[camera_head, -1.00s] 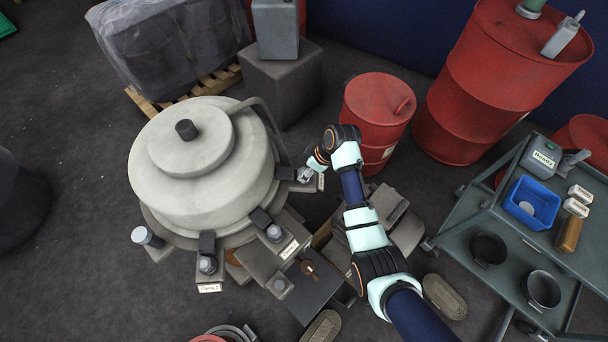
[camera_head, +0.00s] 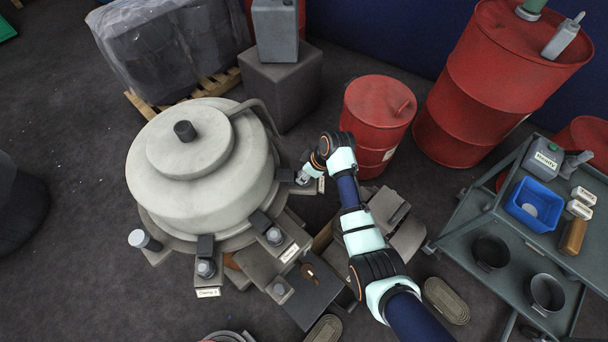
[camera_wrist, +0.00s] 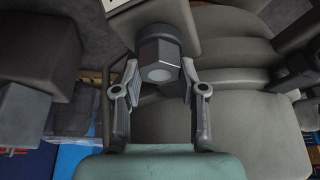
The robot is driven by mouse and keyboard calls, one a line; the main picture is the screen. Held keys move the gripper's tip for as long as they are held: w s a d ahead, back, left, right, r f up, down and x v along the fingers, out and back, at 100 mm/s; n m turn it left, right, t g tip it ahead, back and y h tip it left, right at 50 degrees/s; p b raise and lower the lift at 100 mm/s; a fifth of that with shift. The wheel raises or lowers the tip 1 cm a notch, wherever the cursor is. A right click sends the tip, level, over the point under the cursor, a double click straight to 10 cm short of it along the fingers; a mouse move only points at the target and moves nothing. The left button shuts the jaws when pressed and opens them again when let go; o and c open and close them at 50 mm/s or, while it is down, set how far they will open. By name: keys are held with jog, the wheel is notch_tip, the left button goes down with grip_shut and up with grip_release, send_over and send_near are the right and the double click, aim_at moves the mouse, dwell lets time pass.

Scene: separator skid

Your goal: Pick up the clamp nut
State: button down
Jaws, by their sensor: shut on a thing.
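The clamp nut (camera_wrist: 158,62) is a grey hexagonal nut with a round, pale centre, in the upper middle of the wrist view. My gripper (camera_wrist: 159,82) has one finger on each side of it and is shut on it. In the head view my gripper (camera_head: 303,178) is at the right rim of the large pale separator bowl (camera_head: 205,165), beside a dark clamp block (camera_head: 285,175). The nut is mostly hidden by the gripper there. I cannot tell whether it is clear of its seat.
Other clamps with nuts (camera_head: 273,235) stand along the bowl's front edge. Red drums (camera_head: 375,118) stand close behind my arm. A grey cart (camera_head: 475,215) with a blue bin (camera_head: 532,203) and dark cups is at the right. Grey blocks (camera_head: 390,207) lie below the arm.

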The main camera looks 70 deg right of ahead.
jog(key=shift+r, duration=0.15)
notch_tip(320, 180, up, 20)
jog(key=p, duration=0.6)
jog(key=shift+r+p, duration=2.1)
jog(key=shift+p, duration=0.55)
notch_tip(320, 180, up, 5)
jog(key=p, duration=0.5)
